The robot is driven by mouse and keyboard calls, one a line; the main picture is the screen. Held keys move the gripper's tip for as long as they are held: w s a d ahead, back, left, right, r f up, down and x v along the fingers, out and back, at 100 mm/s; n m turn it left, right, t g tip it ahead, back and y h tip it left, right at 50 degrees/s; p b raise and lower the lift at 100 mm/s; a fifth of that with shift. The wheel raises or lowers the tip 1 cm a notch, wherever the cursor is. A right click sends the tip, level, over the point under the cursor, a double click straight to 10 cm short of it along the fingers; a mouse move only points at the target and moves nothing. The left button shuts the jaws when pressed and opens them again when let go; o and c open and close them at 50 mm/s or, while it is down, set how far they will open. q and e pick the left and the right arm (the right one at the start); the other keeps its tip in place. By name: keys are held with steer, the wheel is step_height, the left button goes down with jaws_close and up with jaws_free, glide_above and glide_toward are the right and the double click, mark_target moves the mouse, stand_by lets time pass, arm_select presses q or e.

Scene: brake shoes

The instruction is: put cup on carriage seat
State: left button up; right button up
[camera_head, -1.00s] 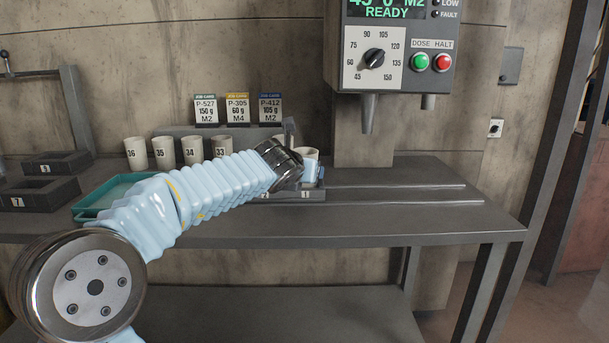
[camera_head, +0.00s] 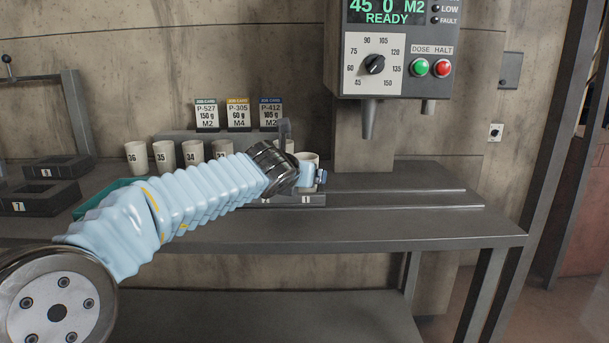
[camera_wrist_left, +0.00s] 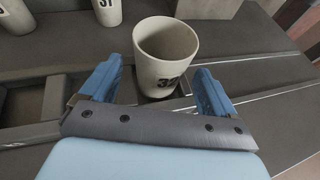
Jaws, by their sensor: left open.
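A pale cup (camera_head: 309,160) stands upright on the carriage (camera_head: 308,200), whose front bears a label 1. In the left wrist view the cup (camera_wrist_left: 165,45) shows a dark number, partly cut off, that looks like 32. Its base is over the dark seat frame (camera_wrist_left: 181,103); the exact fit of the base is hidden. My left gripper (camera_wrist_left: 158,90) is open, its blue fingers on both sides of the cup's lower part with gaps visible. In the head view my left gripper (camera_head: 312,178) is at the cup's near side, partly hidden by my wrist. My right gripper is not in view.
Several numbered cups (camera_head: 136,157) stand in a row at the back left. A teal tray (camera_head: 103,196) is partly behind my arm. The dosing machine's nozzle (camera_head: 368,120) hangs right of the carriage. The rails (camera_head: 400,206) are clear to the right.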

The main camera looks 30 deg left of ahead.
arm_select(q)
steer(key=v, duration=0.8)
steer(key=shift+s, duration=0.35)
steer(key=shift+d+r, duration=0.1)
steer(key=shift+c, duration=0.4)
stand_by(1.1)
